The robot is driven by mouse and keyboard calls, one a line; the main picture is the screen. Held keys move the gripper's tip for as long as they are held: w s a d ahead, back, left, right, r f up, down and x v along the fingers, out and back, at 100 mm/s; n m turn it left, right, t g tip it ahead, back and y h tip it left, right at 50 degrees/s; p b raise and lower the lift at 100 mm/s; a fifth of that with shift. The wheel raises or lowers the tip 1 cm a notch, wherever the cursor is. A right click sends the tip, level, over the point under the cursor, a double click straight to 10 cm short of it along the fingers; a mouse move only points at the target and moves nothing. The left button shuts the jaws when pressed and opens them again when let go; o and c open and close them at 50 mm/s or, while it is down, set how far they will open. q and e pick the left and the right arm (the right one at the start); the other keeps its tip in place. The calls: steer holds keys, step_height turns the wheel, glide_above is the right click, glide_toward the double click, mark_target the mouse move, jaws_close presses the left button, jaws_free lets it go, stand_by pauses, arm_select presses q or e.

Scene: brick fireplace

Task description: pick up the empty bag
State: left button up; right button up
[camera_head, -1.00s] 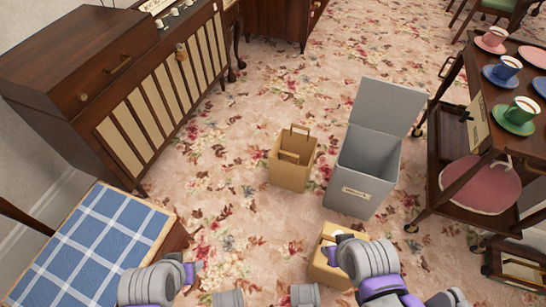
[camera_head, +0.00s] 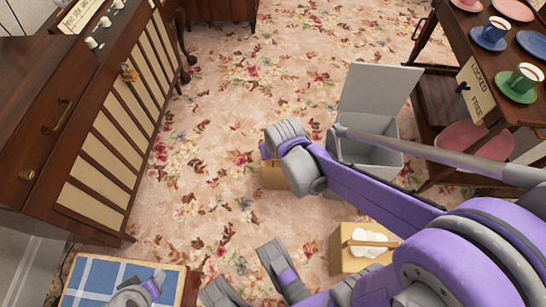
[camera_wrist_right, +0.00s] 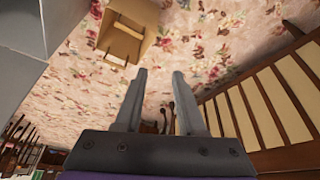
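A tan paper bag (camera_head: 274,177) stands on the carpet left of the grey bin, mostly hidden behind my right arm in the head view. In the right wrist view the bag (camera_wrist_right: 121,42) shows its handles and open top, and no contents are visible. My right gripper (camera_wrist_right: 159,74) is open and empty, its fingers apart from the bag. A second tan bag (camera_head: 345,262) nearer me holds white rounded things.
A grey bin (camera_head: 365,150) with a raised lid stands close to the right of the bag. A dark cabinet (camera_head: 110,140) is on the left, and a trolley (camera_head: 490,70) with cups and plates is at the right. Carpet between cabinet and bag is clear.

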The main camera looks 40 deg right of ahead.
steer(key=w+d+f+m, duration=0.2)
steer(key=w+d+f, duration=0.4)
steer(key=d, duration=0.1)
steer(key=d+f+m, duration=0.1)
steer(key=d+f, duration=0.5)
steer(key=f, duration=0.2)
steer(key=w+d+f+m+h, duration=0.1)
steer(key=d+f, duration=0.4)
steer(key=f, duration=0.4)
steer(key=d+f+m+h+b, duration=0.1)
steer(key=d+f, duration=0.5)
steer(key=f, duration=0.3)
steer(key=shift+w+d+f, duration=0.25)
steer(key=shift+w+d, duration=0.05)
steer(key=b+x, duration=0.2)
steer(key=x, duration=0.4)
steer(key=shift+s+f, duration=0.2)
steer(key=shift+s, duration=0.05)
steer(key=shift+a+f, duration=0.1)
steer(key=shift+f, duration=0.15)
jaws_close()
